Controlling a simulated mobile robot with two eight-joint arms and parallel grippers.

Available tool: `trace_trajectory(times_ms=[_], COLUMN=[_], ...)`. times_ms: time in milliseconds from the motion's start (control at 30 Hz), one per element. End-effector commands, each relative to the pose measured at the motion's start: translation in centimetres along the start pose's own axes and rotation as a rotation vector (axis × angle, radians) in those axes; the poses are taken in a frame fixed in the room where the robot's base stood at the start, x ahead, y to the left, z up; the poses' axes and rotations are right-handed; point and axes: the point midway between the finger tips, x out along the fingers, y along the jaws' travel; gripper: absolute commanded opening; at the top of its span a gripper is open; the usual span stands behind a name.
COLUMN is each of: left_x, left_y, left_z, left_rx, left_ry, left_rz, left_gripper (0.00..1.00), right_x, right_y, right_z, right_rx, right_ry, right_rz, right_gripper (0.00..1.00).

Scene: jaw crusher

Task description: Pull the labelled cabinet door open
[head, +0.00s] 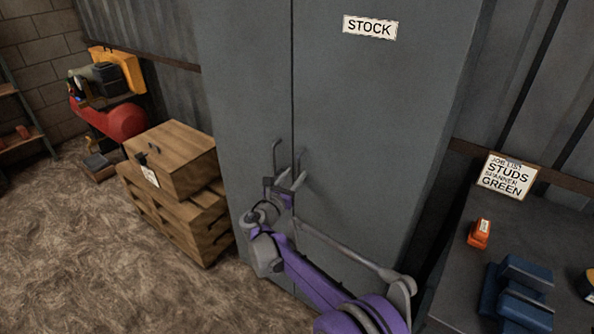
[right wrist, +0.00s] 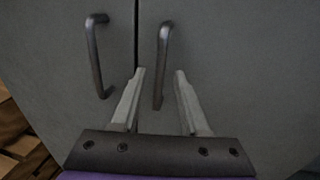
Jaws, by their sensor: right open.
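The grey cabinet has two shut doors meeting at a vertical seam. The right door (head: 375,110) bears the white STOCK label (head: 369,27). Its dark bar handle (right wrist: 163,50) stands upright just right of the seam. My right gripper (right wrist: 160,74) is open, with one finger on each side of the lower part of this handle in the right wrist view. I cannot tell whether either finger touches it. In the head view my right gripper (head: 287,181) is at the handles, partly hiding them. The left door (head: 245,90) has a matching handle (right wrist: 97,55), left of the fingers. My left gripper is out of view.
A wooden crate (head: 170,160) on a pallet-like stack (head: 180,218) stands left of the cabinet. Bare floor (head: 90,260) lies at the left front.

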Motion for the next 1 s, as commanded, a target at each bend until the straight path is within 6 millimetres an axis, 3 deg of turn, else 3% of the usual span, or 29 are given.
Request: trace_trajectory(times_ms=[200, 533, 567, 800, 1000], left_x=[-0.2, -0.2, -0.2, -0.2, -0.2], left_y=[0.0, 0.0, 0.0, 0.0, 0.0], left_z=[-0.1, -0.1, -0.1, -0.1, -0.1], left_rx=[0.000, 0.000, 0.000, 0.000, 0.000], left_ry=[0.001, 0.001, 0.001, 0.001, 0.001], left_rz=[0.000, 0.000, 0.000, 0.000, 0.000], left_gripper=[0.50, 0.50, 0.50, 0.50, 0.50], right_x=[2.4, 2.8, 2.8, 2.8, 2.8], right_y=[0.0, 0.0, 0.0, 0.0, 0.0], right_z=[0.0, 0.0, 0.0, 0.0, 0.0], right_rx=[0.001, 0.002, 0.002, 0.002, 0.002], right_ry=[0.000, 0.001, 0.001, 0.001, 0.001], right_rz=[0.000, 0.000, 0.000, 0.000, 0.000], right_gripper=[0.45, 0.45, 0.43, 0.00, 0.00])
